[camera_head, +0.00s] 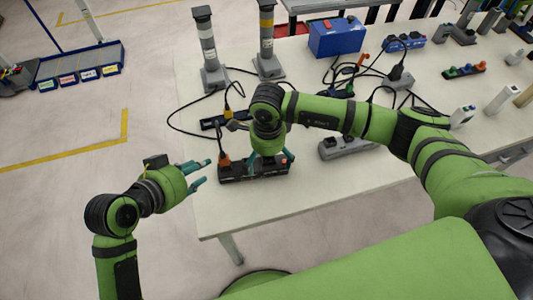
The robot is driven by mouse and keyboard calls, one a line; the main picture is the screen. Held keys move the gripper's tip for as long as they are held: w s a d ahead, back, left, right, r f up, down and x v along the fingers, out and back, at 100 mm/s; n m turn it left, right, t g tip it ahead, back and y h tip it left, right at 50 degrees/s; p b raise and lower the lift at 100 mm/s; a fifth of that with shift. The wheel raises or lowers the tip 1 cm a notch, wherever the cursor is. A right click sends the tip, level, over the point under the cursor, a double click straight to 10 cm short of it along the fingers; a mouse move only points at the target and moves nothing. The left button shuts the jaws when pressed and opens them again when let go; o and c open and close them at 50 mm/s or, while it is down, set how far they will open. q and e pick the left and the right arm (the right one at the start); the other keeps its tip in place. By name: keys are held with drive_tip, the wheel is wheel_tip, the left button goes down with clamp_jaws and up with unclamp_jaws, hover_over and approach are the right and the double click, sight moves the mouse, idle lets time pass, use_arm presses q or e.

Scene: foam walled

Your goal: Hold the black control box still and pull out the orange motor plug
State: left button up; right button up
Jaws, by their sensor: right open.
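The right wrist hides part of the box's far side.
A grey power strip (347,147) lies right of the box. Behind stand two signal towers (208,50) (267,40), a blue case (337,37) and tangled black cables. A black strip with a yellow plug (227,115) lies behind the box. The table's front left corner is clear.

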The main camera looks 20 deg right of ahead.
sight(267, 167)
wheel_tip(267, 167, down, 6)
drive_tip(key=shift+r, duration=0.1)
idle(0.4)
drive_tip(key=c, duration=1.4)
